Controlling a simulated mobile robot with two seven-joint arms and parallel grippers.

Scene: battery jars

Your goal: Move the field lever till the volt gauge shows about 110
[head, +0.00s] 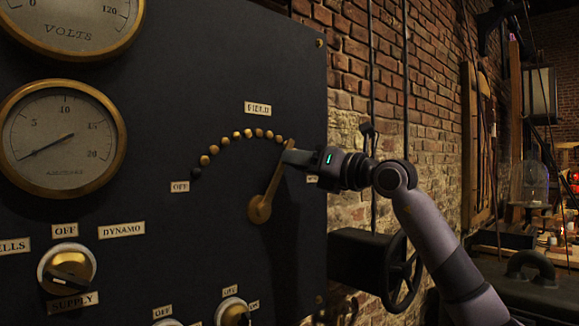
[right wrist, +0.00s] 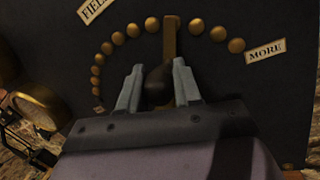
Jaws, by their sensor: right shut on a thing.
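The field lever (head: 266,195) is a brass arm on a round pivot on the dark panel. It leans up and to the right, its tip at the right part of the arc of brass studs. My right gripper (head: 293,157) is at the lever's upper end. In the right wrist view its two fingers (right wrist: 157,88) are shut on the lever's dark knob (right wrist: 156,80), with the brass arm (right wrist: 170,40) rising behind. The volt gauge (head: 62,28) is cut off by the top edge; its 120 mark shows, but no needle does. My left gripper is out of view.
Below the volt gauge is a second brass-rimmed gauge (head: 62,140), its needle near the low end. A supply switch (head: 66,268) and other knobs sit lower. A handwheel (head: 403,270) stands right of the panel, near my right arm, before a brick wall (head: 430,90).

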